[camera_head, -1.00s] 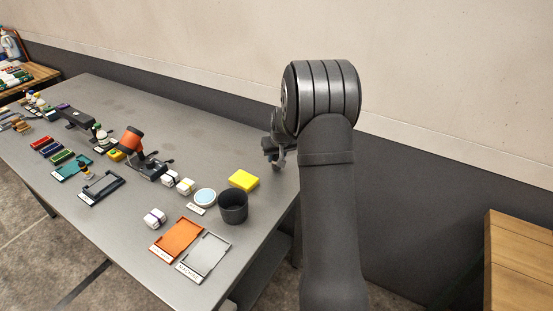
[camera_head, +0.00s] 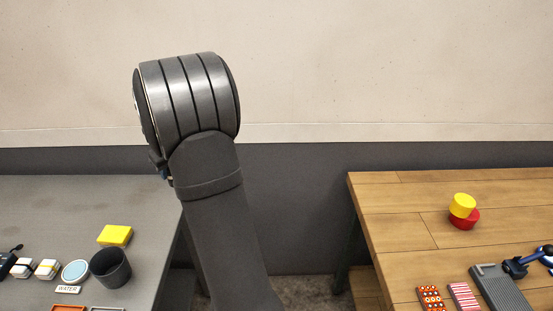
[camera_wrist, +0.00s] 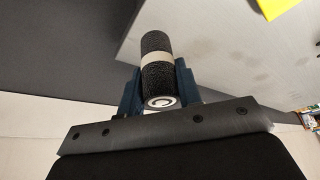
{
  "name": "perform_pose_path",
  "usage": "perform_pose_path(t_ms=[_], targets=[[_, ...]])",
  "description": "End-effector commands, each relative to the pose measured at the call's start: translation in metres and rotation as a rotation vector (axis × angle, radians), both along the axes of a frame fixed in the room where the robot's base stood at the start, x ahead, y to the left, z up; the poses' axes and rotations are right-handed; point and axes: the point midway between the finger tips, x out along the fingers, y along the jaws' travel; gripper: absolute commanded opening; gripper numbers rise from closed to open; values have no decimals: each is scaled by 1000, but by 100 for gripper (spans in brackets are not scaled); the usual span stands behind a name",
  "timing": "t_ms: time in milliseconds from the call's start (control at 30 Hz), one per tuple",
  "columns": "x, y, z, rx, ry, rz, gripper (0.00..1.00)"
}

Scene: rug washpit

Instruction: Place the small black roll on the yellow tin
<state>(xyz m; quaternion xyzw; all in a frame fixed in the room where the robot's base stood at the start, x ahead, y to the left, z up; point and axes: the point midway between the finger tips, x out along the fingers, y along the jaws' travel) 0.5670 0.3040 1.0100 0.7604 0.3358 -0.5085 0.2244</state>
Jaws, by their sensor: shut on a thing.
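The small black roll (camera_wrist: 160,75) has a pale band round its middle and a whitish end. In the wrist view my gripper (camera_wrist: 160,84) is shut on it, with one dark blue finger on each side. In the head view my arm hides the roll and most of the gripper. A yellow tin (camera_head: 462,203) stands on a red tin (camera_head: 464,220) on the wooden table at the right, well to the right of my arm. The top of the yellow tin looks bare.
The wooden table (camera_head: 400,205) also holds patterned packets (camera_head: 432,298), a grey tray (camera_head: 500,288) and a blue-handled tool (camera_head: 525,264). The grey table (camera_head: 60,215) at left holds a yellow block (camera_head: 115,236), a dark cup (camera_head: 110,267) and a pale blue disc (camera_head: 75,271). A gap separates the tables.

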Motion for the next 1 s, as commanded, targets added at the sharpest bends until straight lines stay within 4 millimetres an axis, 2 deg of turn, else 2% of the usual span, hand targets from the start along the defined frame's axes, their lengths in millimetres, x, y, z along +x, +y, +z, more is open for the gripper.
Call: perform_pose_path(t_ms=[167, 267, 367, 500, 567, 700, 833, 1000], targets=[[7, -9, 1, 1, -1, -18, 9], [21, -32, 4, 0, -1, -62, 9], [42, -69, 8, 1, -2, -130, 9], [71, -135, 15, 3, -1, -246, 9], [82, -164, 18, 3, -2, -294, 9], [100, -235, 25, 4, -1, -409, 9], [109, -302, 32, 4, -1, -518, 9], [111, -393, 41, 4, -2, -657, 9]])
